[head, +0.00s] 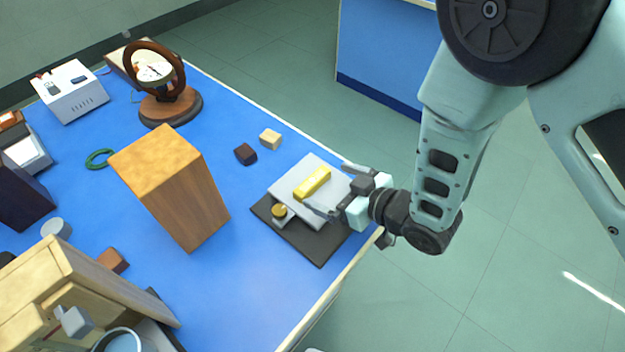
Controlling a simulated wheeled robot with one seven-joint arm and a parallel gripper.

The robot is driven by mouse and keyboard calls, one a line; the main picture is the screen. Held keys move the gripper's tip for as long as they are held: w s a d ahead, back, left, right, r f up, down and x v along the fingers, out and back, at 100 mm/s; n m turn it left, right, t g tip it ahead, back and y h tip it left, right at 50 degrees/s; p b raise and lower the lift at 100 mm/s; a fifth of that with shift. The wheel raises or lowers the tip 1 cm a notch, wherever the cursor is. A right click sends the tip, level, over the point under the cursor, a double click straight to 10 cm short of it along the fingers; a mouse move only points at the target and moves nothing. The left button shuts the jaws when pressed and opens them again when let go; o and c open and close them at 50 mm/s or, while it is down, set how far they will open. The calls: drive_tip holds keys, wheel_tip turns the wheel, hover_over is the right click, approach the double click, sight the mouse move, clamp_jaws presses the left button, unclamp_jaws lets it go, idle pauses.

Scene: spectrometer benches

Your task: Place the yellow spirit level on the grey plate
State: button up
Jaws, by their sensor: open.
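The yellow spirit level (313,184) is a small yellow bar lying on the light grey plate (330,214), near its middle in the head view. The grey plate rests over a dark base (316,247) near the table's right edge. A brass round knob (279,211) stands at the plate's left corner. My gripper (331,190) is open, with its fingers spread on the right side of the plate and pointing toward the spirit level. The level appears apart from the fingers. Whether the fingers touch the plate cannot be told from this view.
A tall wooden block (175,190) stands left of the plate on the blue table (225,105). A dark cube (245,154) and a pale cube (270,138) lie behind the plate. A round-framed dial instrument (168,108) stands at the back. The floor right of the table is free.

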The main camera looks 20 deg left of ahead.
sight(312, 180)
drive_tip(key=p+x, duration=0.1)
drive_tip(key=x, duration=0.4)
drive_tip(key=shift+s+d+f+p, duration=0.1)
drive_tip(key=shift+f+p, duration=0.1)
drive_tip(key=shift+p, duration=0.15)
drive_tip(key=c, duration=0.8)
drive_tip(key=shift+r, duration=0.1)
